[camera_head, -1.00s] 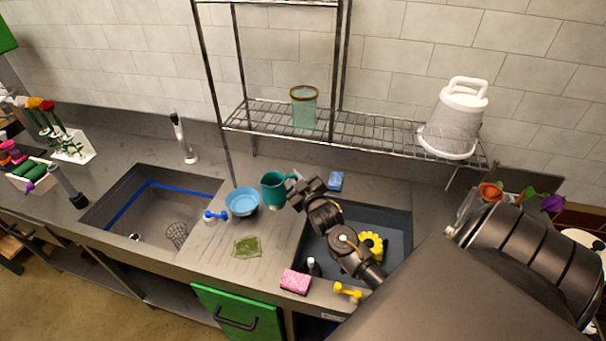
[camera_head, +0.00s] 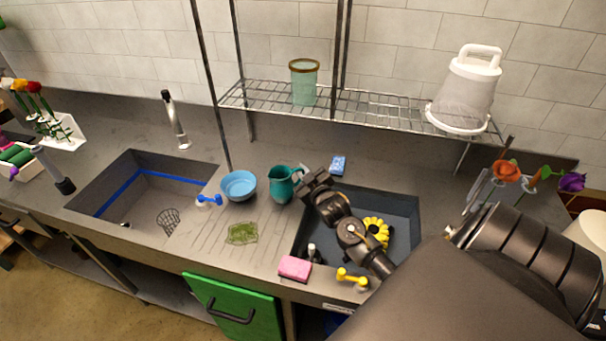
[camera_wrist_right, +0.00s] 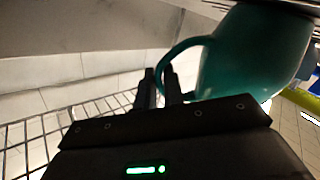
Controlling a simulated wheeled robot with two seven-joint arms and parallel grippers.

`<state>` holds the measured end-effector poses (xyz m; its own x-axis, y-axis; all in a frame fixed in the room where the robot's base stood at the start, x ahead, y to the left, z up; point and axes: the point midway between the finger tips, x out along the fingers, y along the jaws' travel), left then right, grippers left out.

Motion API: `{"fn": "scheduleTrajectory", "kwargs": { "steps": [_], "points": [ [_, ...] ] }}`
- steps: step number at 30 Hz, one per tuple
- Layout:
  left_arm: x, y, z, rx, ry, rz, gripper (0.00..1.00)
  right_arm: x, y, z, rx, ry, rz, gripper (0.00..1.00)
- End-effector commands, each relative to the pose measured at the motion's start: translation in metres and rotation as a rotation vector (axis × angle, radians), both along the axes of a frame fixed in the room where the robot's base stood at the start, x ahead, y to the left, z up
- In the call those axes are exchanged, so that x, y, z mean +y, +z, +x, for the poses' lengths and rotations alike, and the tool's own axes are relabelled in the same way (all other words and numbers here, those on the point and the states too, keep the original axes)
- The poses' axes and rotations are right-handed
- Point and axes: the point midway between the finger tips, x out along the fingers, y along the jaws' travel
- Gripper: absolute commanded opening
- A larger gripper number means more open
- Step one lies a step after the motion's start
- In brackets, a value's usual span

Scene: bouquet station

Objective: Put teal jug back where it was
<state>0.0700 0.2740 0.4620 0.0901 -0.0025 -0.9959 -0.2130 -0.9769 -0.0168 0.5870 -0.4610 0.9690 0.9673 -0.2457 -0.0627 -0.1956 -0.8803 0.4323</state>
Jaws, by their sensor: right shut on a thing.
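The teal jug (camera_head: 281,185) is upright at the drainboard area, just right of the light blue bowl (camera_head: 238,185) and left of the right-hand basin. My right gripper (camera_head: 304,180) is at the jug's right side, shut on its handle. In the right wrist view the jug (camera_wrist_right: 252,55) fills the upper right, with its handle between the fingers (camera_wrist_right: 162,88). I cannot tell whether the jug's base touches the counter. My left gripper is not in view.
A green cloth (camera_head: 242,233) lies in front of the bowl. A pink sponge (camera_head: 295,268) sits at the front edge, and a blue sponge (camera_head: 338,165) behind the basin (camera_head: 405,215).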

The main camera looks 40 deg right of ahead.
Motion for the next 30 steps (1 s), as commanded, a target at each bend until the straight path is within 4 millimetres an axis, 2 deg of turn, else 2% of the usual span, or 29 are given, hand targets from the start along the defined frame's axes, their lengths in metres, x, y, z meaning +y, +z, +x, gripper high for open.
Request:
{"fn": "scheduleTrajectory", "kwargs": {
  "steps": [9,10,15,25,30],
  "points": [
    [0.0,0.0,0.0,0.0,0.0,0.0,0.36,0.0,-0.001,0.0,-0.002,0.0,-0.001,0.0],
    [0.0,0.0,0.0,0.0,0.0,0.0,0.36,0.0,-0.002,0.0,0.002,0.001,-0.001,0.11],
    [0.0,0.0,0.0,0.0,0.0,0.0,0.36,0.0,-0.001,0.0,0.002,0.001,-0.001,0.32],
    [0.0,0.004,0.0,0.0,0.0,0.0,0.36,0.0,0.004,0.0,0.0,0.0,-0.001,0.32],
    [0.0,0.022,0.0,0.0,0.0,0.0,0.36,0.006,0.007,-0.025,0.006,0.001,0.0,0.32]
  ]
}}
